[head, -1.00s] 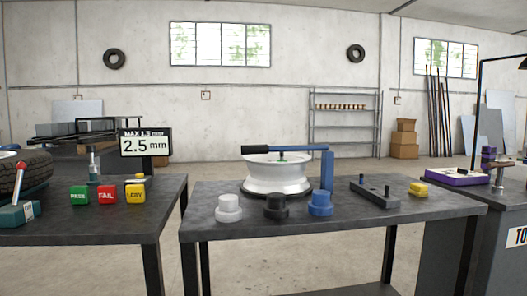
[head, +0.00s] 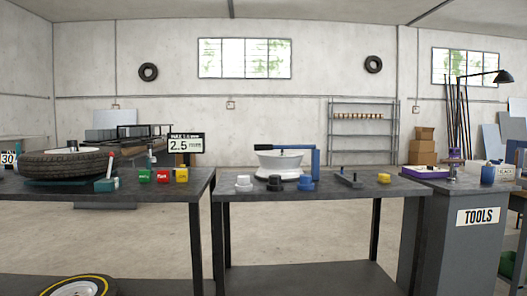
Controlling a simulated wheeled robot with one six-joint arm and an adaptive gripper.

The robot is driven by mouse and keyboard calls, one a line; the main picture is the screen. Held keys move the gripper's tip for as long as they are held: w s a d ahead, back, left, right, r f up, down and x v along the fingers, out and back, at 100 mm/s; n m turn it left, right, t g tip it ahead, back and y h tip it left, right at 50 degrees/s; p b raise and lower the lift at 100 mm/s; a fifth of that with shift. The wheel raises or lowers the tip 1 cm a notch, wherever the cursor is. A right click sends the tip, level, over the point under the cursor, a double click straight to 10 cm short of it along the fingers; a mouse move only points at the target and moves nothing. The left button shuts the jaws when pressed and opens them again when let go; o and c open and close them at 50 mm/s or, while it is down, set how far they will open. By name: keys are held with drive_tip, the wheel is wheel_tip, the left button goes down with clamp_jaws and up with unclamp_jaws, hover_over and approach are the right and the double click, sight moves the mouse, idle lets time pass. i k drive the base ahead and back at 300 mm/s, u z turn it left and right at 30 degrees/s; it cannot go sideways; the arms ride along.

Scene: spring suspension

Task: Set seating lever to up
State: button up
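Two levers show in the head view, and no label tells which is the seating lever. One is a lever with a red knob (head: 111,155) on a teal base (head: 106,185), on the left table beside a tyre (head: 65,163). Its stick stands nearly upright, leaning a little right. The other is a blue bar with a black grip (head: 263,147), lying level above a white wheel rim (head: 279,163) on the middle table. It meets a blue post (head: 316,163) at its right end. My gripper is not in view.
The left table (head: 60,200) and middle table (head: 340,191) stand apart by a narrow gap. White, black and blue knobs sit at the middle table's front. A grey tools cabinet (head: 440,240) stands right. A wheel lies low at front left.

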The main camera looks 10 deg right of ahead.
sight(256, 147)
drive_tip(key=u, duration=0.6)
drive_tip(key=i, duration=0.35)
drive_tip(key=u, duration=0.75)
drive_tip(key=i, duration=0.7)
drive_tip(key=z, duration=0.1)
